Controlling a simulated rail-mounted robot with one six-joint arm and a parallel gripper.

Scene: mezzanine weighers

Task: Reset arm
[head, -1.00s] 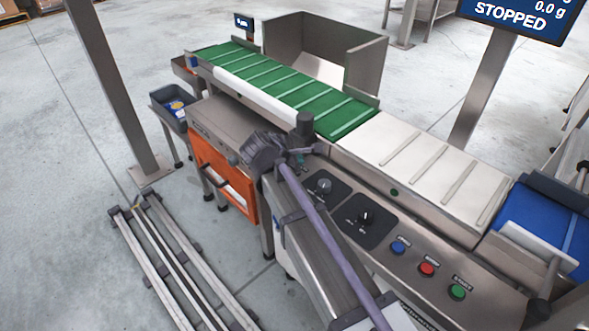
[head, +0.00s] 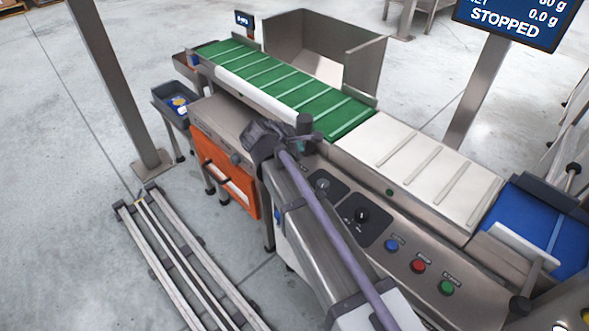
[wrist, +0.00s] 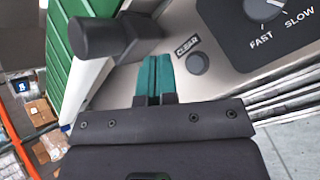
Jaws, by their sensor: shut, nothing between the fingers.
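My gripper (head: 303,146) is at the far end of my purple arm, over the near edge of the weigher beside the green belt. In the wrist view its two teal fingertips (wrist: 155,66) are together with nothing between them. They point at the steel panel, left of a dark round button (wrist: 198,62) labelled CLEAR. A black cylindrical knob (wrist: 95,38) on a short stem stands left of the fingers. It also shows in the head view (head: 304,124). Contact between fingertips and panel cannot be told.
A speed dial (wrist: 265,8) marked FAST and SLOW is at upper right. Blue (head: 391,244), red (head: 418,266) and green (head: 446,287) buttons line the front panel. The green belt (head: 285,88) looks empty. A screen (head: 515,18) reads STOPPED. A post (head: 110,85) stands left.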

